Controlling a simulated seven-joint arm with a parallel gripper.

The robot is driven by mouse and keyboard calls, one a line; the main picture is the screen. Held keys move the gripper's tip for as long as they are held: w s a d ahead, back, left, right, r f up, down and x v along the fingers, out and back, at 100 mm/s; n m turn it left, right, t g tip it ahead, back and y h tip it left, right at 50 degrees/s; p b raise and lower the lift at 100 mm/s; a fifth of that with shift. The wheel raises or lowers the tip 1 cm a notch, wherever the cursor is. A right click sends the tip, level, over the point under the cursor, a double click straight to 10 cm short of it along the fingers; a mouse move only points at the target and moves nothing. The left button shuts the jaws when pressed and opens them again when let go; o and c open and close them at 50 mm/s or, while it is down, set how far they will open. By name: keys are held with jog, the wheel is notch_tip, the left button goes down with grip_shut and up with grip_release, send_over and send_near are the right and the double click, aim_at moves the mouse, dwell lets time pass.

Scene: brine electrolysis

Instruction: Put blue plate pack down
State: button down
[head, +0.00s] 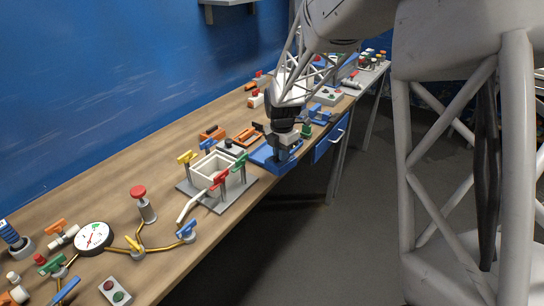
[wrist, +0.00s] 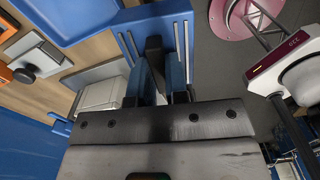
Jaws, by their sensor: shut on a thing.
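My gripper (head: 284,140) points down over the blue tray (head: 262,157) at the table's front edge. It is shut on the blue plate pack (head: 284,154), which stands upright just under the jaws. In the wrist view my gripper (wrist: 157,75) closes around a dark upright grip, and the blue slotted pack (wrist: 128,42) with pale lines shows beyond it. The blue tray's rim (wrist: 75,38) is at the upper left there. The pack's underside is hidden, so I cannot tell whether it touches the tray.
A white open tank (head: 213,170) with coloured valves stands on a grey plate to the left. Orange fixtures (head: 247,136) lie behind the tray. A pressure gauge (head: 94,237) and piping are at the near left. A blue drawer (head: 330,143) is under the table to the right.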

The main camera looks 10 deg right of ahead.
jog(key=shift+s+f+n, duration=0.2)
jog(key=shift+s+n, duration=0.25)
jog(key=shift+n, duration=0.1)
jog(key=shift+s+f+n, duration=0.2)
jog(key=shift+s+n, duration=0.2)
jog(key=shift+n, duration=0.15)
jog(key=shift+w, duration=0.15)
jog(key=w, duration=0.5)
jog(key=w+f, duration=0.1)
jog(key=w, duration=0.9)
jog(key=shift+w+a+f, duration=0.15)
jog(key=shift+w+f, duration=0.05)
jog(key=shift+w, duration=0.2)
jog(key=shift+f, duration=0.1)
jog(key=shift+f, duration=1.65)
jog(key=shift+f, duration=0.15)
jog(key=c, duration=1.6)
grip_release()
jog(key=o, duration=0.5)
